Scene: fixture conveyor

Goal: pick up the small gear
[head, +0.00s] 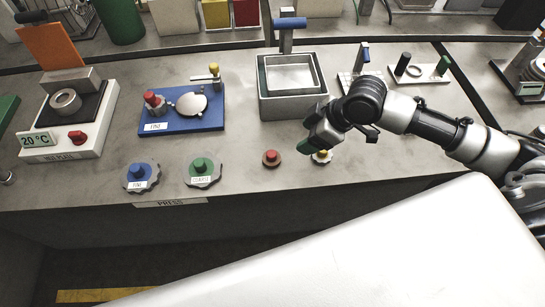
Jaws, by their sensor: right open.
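A small pale gear with a yellow knob (321,157) lies near the front edge of the worktop, right of centre. My right gripper (316,133) is open just above and behind it, its fingers partly overlapping each other in this view. The jaws hold nothing that I can see, and whether they touch the gear cannot be told. My left gripper is not in view.
Small pegged plates (431,75) lie behind my right arm. The worktop's front edge is close.

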